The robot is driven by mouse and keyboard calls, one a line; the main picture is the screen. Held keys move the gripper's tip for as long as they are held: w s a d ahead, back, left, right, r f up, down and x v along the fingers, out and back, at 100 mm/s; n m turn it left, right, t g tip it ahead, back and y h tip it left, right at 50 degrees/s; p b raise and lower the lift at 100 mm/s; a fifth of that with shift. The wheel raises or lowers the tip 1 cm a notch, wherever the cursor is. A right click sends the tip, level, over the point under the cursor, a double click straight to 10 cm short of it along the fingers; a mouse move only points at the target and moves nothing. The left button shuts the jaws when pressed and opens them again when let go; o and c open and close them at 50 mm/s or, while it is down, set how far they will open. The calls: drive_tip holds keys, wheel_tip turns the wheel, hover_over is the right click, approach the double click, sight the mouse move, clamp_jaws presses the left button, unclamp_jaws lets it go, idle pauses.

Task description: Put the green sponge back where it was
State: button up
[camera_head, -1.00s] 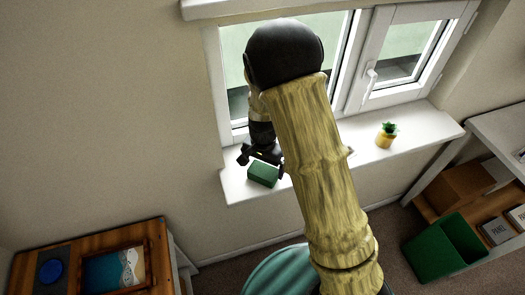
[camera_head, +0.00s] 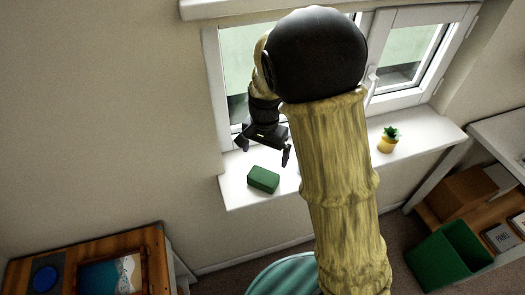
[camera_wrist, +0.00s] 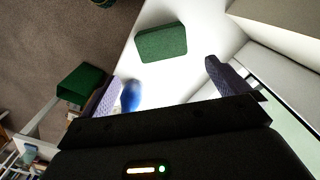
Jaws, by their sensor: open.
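The green sponge (camera_head: 263,179) lies on the left part of the white window sill (camera_head: 237,194), near its front edge. My gripper (camera_head: 264,156) is open and empty, above and behind the sponge, apart from it. In the wrist view the sponge (camera_wrist: 161,43) lies on the white sill, beyond the spread fingers (camera_wrist: 160,85). A blurred blue thing (camera_wrist: 130,95) shows beside the left finger in the wrist view; I cannot tell what it is.
A small plant in a yellow pot (camera_head: 388,142) stands on the sill to the right. The window is close behind my arm. A green bin (camera_head: 447,252) stands at lower right by a shelf with a cardboard box (camera_head: 462,187). A wooden table (camera_head: 150,240) is at lower left.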

drive_tip(key=shift+a, duration=0.15)
drive_tip(key=s+d+r+n+t, duration=0.2)
drive_tip(key=s+d+n, duration=0.3)
drive_tip(key=s+d, duration=0.7)
drive_tip(key=shift+d+r+n+t, duration=0.3)
drive_tip(key=shift+d+r+n, duration=0.1)
drive_tip(key=shift+d+r, duration=0.3)
drive_tip(key=shift+s, duration=0.1)
idle(0.4)
